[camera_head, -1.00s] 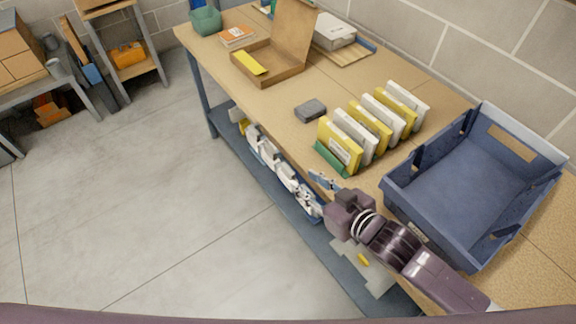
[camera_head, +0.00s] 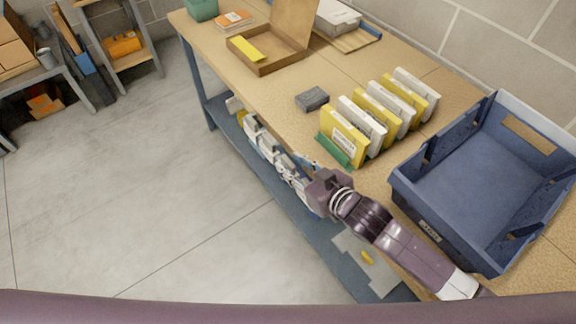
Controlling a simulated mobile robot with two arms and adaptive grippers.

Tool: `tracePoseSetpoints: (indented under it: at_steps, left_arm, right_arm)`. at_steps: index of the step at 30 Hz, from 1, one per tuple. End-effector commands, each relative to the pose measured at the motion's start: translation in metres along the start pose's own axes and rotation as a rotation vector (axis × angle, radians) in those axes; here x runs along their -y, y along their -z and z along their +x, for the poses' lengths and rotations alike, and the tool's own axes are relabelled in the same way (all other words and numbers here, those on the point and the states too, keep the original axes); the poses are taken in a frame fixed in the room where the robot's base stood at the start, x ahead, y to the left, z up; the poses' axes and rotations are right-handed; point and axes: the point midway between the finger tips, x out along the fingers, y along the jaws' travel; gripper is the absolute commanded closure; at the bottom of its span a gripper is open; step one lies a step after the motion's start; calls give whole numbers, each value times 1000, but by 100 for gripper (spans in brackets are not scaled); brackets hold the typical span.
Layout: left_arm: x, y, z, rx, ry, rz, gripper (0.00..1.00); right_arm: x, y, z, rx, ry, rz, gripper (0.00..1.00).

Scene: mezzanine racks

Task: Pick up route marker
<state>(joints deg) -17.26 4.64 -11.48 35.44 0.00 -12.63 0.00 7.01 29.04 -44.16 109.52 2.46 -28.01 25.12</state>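Nothing is plainly labelled as the route marker. A row of upright yellow and white slabs (camera_head: 376,114) stands on the bench with a green end plate (camera_head: 336,149) at its near left end. A flat yellow piece (camera_head: 249,49) lies in the open cardboard box (camera_head: 268,64). My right gripper (camera_head: 305,168) is just off the bench's front edge, left of the green end plate and apart from the slabs. Its fingertips are small and blend with white items on the lower shelf, so its opening is unclear. My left gripper is not in view.
A blue crate (camera_head: 433,220) stands on the bench at the right. A grey block (camera_head: 312,99) lies left of the slabs. The lower shelf (camera_head: 268,184) holds white items. A green bin (camera_head: 202,9) stands at the far end. The floor (camera_head: 130,190) at left is clear.

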Motion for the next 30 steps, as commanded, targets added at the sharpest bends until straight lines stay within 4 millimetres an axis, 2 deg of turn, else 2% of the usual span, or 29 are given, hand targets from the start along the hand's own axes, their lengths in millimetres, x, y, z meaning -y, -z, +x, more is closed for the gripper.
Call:
tracePoseSetpoints:
  at_steps: [3,6,14,22,30]
  left_arm:
    - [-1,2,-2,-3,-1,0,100]
    - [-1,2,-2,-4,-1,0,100]
    - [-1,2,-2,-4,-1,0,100]
    - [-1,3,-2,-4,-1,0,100]
    - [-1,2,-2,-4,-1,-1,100]
  right_arm:
    - [0,0,15,1,-1,0,70]
    - [0,0,21,0,0,-1,70]
    - [0,-1,22,1,0,-1,70]
    - [0,-1,22,1,0,-1,99]
    - [0,0,22,1,0,-1,100]
